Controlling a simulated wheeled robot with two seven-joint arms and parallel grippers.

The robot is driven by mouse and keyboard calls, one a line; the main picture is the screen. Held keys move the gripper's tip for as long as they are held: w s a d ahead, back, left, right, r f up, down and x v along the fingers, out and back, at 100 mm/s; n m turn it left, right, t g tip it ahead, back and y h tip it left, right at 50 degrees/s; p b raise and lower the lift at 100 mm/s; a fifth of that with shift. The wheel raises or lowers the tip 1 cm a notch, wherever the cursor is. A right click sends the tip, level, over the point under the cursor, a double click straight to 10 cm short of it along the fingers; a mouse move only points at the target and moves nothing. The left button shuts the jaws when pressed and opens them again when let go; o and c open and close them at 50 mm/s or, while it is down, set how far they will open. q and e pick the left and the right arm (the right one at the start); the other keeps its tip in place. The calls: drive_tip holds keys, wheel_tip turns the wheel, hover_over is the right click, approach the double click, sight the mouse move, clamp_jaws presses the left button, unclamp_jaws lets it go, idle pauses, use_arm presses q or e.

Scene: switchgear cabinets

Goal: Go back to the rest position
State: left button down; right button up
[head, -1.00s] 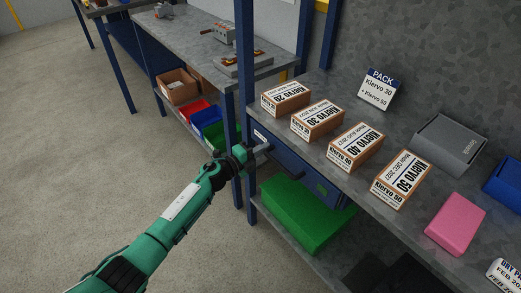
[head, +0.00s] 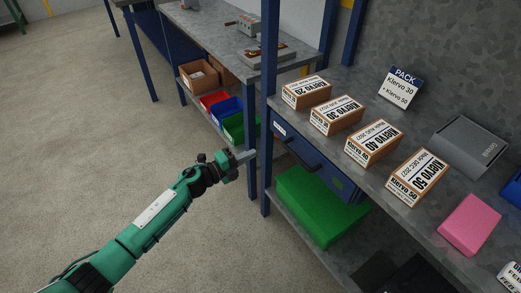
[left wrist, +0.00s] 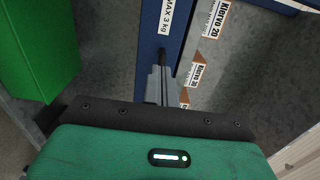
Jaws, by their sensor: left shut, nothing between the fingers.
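My left gripper (head: 246,155) is shut and empty. In the head view it is in the air to the left of the bench's blue front post, apart from the blue drawer (head: 318,168) under the bench top. The drawer looks shut, and its dark handle shows. In the left wrist view the shut fingers (left wrist: 160,82) appear in front of the blue drawer front, which has a "MAX 3 kg" label (left wrist: 166,16). My right gripper is not in view.
Several Kiervo boxes (head: 372,143) stand in a row on the grey bench. A PACK sign (head: 401,88), a grey bin (head: 468,146) and a pink block (head: 470,225) are also there. A green box (head: 318,208) sits below. Floor at left is clear.

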use_arm(q)
drive_tip(key=shift+s+a+f, duration=0.1)
drive_tip(key=shift+s+a, duration=0.15)
drive_tip(key=shift+a, duration=0.2)
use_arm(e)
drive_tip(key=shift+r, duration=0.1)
